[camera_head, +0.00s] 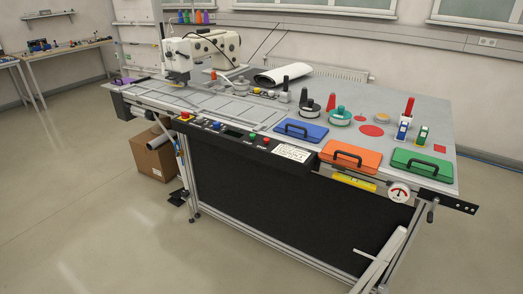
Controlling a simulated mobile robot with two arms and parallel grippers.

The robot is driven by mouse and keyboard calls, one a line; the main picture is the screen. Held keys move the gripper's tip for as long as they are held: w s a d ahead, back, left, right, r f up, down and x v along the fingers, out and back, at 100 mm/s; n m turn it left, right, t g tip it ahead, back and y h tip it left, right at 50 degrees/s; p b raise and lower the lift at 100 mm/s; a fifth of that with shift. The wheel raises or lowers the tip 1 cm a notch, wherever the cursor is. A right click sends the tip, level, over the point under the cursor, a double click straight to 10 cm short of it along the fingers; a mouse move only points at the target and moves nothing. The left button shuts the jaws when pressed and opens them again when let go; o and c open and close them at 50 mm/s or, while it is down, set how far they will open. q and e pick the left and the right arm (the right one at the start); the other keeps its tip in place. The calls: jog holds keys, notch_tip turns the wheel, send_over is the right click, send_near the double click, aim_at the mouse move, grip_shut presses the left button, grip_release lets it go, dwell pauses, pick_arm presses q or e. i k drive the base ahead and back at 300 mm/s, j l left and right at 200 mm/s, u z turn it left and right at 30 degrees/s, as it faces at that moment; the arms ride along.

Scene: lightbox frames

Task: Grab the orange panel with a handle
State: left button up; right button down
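The orange panel (368,155) lies flat near the front edge of the grey machine table (330,95), right of centre. A black bar handle (347,159) is fixed on its top. It sits between a similar blue panel (303,126) to its left and a green panel (428,158) to its right, both with black handles. Nothing covers the orange panel. Neither of my grippers can be made out in this view.
A yellow level (354,181) and a round dial gauge (399,193) are on the front edge below the orange panel. Black and green knobbed pieces (340,116) stand behind it. A sewing machine (200,52) stands at the far left; a cardboard box (155,155) is on the floor. Open floor lies front left.

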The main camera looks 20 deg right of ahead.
aim_at(365, 161)
jog(key=l+u, duration=0.5)
jog(key=k+l+u, duration=0.1)
jog(key=l+u, duration=0.35)
jog(key=l, duration=0.2)
jog(key=k+l+u, duration=0.2)
jog(key=l+u, duration=0.3)
jog(key=l, duration=0.1)
